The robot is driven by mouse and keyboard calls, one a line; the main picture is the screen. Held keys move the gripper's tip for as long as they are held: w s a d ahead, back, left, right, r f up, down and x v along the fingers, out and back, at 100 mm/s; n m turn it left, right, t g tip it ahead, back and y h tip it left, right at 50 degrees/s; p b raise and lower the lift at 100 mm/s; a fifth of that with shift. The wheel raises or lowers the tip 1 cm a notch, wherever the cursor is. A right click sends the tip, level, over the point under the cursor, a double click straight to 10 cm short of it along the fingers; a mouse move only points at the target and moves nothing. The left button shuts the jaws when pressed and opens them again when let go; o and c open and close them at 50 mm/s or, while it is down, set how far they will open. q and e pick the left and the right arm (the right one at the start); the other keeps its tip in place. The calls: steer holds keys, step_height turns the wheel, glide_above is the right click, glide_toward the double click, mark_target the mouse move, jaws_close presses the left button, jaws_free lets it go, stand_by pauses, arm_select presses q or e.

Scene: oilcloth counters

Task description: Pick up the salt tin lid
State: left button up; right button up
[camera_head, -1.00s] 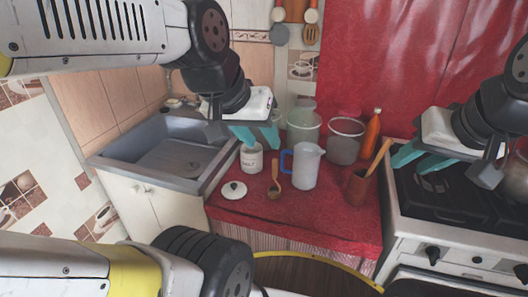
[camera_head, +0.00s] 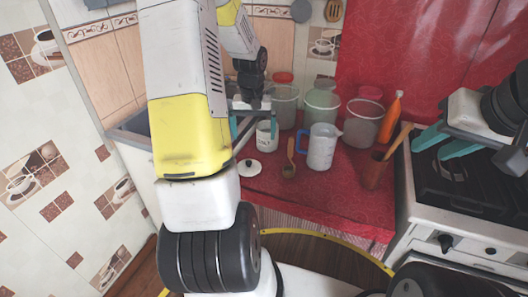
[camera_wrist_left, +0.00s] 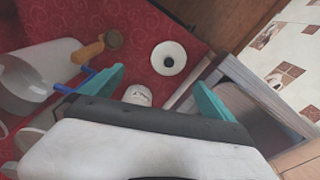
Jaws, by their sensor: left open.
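The salt tin lid (camera_head: 249,168) is a round white disc with a dark knob, lying flat on the red counter cloth near its left edge; it also shows in the left wrist view (camera_wrist_left: 168,58). The white lettered salt tin (camera_head: 266,134) stands just behind it and appears in the left wrist view (camera_wrist_left: 137,95). My left gripper (camera_head: 253,130) is open and empty, its teal fingers on either side of the tin in the picture. In the left wrist view (camera_wrist_left: 160,78), the lid lies beyond the fingertips, untouched. My right gripper (camera_head: 428,150) is open and empty by the stove.
The sink (camera_head: 130,130) is left; the stove (camera_head: 455,195) is right.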

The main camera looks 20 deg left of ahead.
arm_select(q)
glide_above(249, 162)
steer(key=shift+n+g, duration=0.3)
steer(key=shift+g, duration=0.1)
steer(key=f, duration=0.6)
steer(key=shift+w+d+f, duration=0.1)
steer(key=shift+d+f, duration=0.1)
steer(key=shift+f, duration=0.2)
steer(key=f, duration=0.8)
steer(key=shift+a+f, duration=0.1)
steer(key=shift+a, duration=0.2)
steer(key=c, duration=1.2)
steer(key=shift+o, duration=0.2)
